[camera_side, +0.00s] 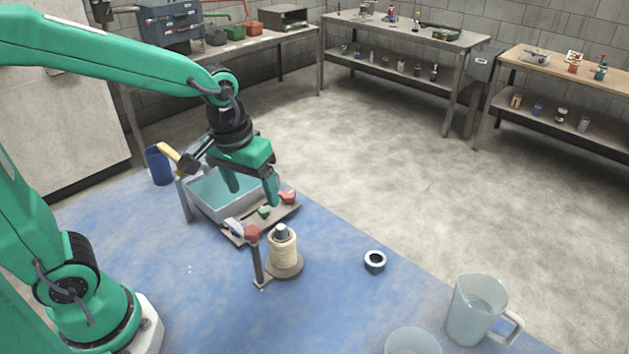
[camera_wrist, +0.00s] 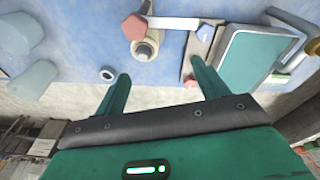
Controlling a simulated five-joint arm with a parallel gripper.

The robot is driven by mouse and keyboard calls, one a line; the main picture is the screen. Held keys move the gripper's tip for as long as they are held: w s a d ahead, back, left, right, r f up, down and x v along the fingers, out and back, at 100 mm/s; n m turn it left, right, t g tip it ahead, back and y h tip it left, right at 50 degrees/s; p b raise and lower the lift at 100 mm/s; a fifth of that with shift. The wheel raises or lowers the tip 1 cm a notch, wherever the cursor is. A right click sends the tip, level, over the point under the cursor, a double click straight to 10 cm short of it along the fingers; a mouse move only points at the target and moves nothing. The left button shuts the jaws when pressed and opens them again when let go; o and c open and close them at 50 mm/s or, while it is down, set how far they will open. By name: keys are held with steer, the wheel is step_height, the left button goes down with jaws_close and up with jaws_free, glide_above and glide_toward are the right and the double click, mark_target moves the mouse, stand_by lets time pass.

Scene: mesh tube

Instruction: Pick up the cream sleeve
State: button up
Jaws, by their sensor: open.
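A red-topped post (camera_side: 253,234) stands close to the sleeve's left. The front-left table is mostly clear.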

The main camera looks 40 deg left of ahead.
steer(key=n+g, duration=0.2)
glide_above(282, 240)
steer(key=a, duration=0.1)
steer(key=f, duration=0.6)
steer(key=shift+w+a, duration=0.15)
steer(key=shift+w, duration=0.25)
steer(key=shift+f+m, duration=0.3)
steer(key=shift+f, duration=1)
steer(key=shift+f, duration=2.6)
steer(key=c, duration=1.1)
